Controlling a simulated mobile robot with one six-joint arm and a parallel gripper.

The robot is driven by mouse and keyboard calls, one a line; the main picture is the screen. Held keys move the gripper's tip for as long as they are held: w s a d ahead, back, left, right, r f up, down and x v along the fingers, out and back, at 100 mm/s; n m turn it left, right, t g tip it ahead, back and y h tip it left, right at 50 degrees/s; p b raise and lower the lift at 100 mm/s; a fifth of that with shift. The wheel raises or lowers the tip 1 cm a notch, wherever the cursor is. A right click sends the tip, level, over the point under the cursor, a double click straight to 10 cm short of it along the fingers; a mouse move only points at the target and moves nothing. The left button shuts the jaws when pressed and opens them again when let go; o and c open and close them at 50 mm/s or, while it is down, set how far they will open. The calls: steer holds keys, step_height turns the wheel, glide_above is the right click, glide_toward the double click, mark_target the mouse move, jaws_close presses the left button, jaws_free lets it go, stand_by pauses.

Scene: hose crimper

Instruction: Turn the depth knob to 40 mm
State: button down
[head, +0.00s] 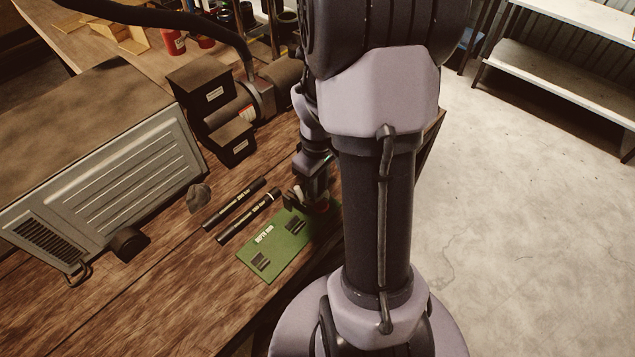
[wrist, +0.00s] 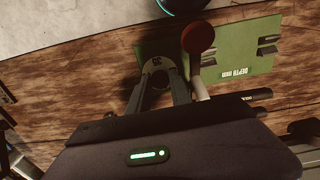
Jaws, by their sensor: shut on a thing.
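A green panel lettered DEPTH mm lies on the wooden bench (head: 150,285); it shows in the head view (head: 268,248) and in the wrist view (wrist: 232,48). On it in the wrist view is the depth knob (wrist: 156,66), a dark round dial with a pale number that looks like 35. The knob sits between the two fingers of my gripper (wrist: 158,82), which is shut on it. Most of the knob and its pointer are hidden by the fingers. In the head view my gripper (head: 297,203) reaches down at the panel's far right corner, and the knob is hidden.
A red ball on a pale lever (wrist: 198,40) stands close to the right finger in the wrist view. Two black labelled rods (head: 249,216) lie beside the panel. Black stepped boxes (head: 212,105) and a large grey machine (head: 110,175) stand farther left on the bench.

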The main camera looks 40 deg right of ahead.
steer(key=c, duration=1.5)
jaws_free()
steer(key=shift+o, duration=0.2)
step_height(320, 180, up, 17)
steer(key=p, duration=0.5)
steer(key=shift+r, duration=0.2)
